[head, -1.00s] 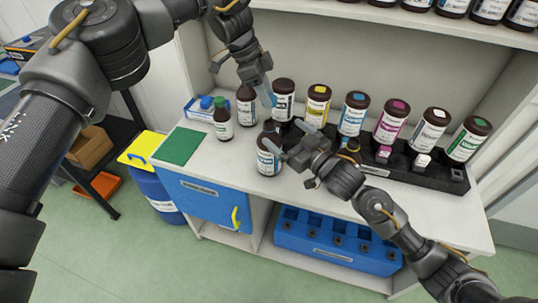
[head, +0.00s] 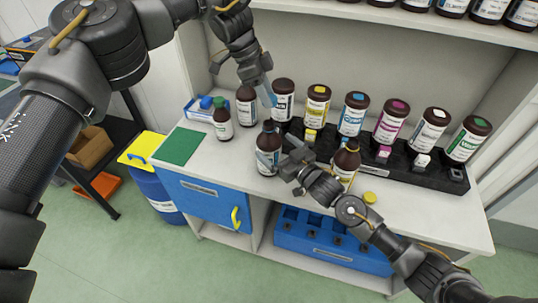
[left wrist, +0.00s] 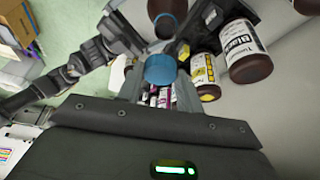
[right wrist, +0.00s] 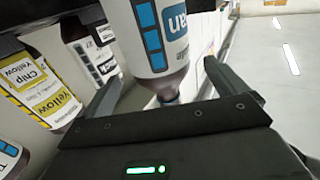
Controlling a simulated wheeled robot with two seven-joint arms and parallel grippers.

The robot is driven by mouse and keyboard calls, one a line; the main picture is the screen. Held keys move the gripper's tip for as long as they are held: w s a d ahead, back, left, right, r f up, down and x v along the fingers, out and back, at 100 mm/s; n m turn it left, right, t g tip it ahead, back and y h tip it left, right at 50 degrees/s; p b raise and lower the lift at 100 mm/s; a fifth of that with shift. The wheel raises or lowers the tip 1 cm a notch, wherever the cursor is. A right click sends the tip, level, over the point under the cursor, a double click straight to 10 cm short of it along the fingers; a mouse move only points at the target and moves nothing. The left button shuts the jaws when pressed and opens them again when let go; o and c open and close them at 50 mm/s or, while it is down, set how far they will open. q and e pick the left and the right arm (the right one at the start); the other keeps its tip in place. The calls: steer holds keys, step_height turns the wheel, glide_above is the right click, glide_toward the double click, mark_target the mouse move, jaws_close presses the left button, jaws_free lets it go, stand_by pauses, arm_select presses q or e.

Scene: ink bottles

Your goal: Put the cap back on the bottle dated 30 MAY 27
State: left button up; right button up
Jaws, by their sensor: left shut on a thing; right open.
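My left gripper (head: 270,100) is shut on a blue cap (left wrist: 160,70), held above the counter to the upper left of the row of bottles. A brown bottle with a Cyan label (head: 268,160) stands upright and uncapped at the front of the counter; it also shows in the right wrist view (right wrist: 160,40). My right gripper (head: 286,158) is open at its right side, fingers spread on either side of the bottle in the right wrist view. Whether they touch it I cannot tell. I cannot read any date. A second brown bottle (head: 346,160) stands uncapped behind my right wrist, partly hidden.
A yellow cap (head: 370,197) lies near the front edge. A black rack (head: 400,172) with several large ink bottles runs along the back. A green-capped bottle (head: 222,122) and a green mat (head: 180,146) are at the left. The counter's right front is clear.

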arm_select(q)
steer(key=shift+w+a+f, duration=0.1)
arm_select(e)
steer(key=x, duration=0.2)
steer(key=shift+w+a, duration=0.2)
steer(key=shift+w, duration=0.05)
steer(key=shift+w+a, duration=0.35)
steer(key=shift+w, duration=0.15)
steer(key=c, duration=1.5)
arm_select(q)
glide_above(269, 123)
steer(key=shift+w+a+f, duration=0.1)
steer(key=shift+a+f, duration=0.15)
steer(key=shift+f, duration=0.95)
steer(key=shift+a+f, duration=0.2)
steer(key=shift+f, duration=1)
arm_select(e)
steer(key=shift+o, duration=0.2)
arm_select(q)
steer(key=shift+f, duration=0.9)
steer(key=shift+f, duration=0.55)
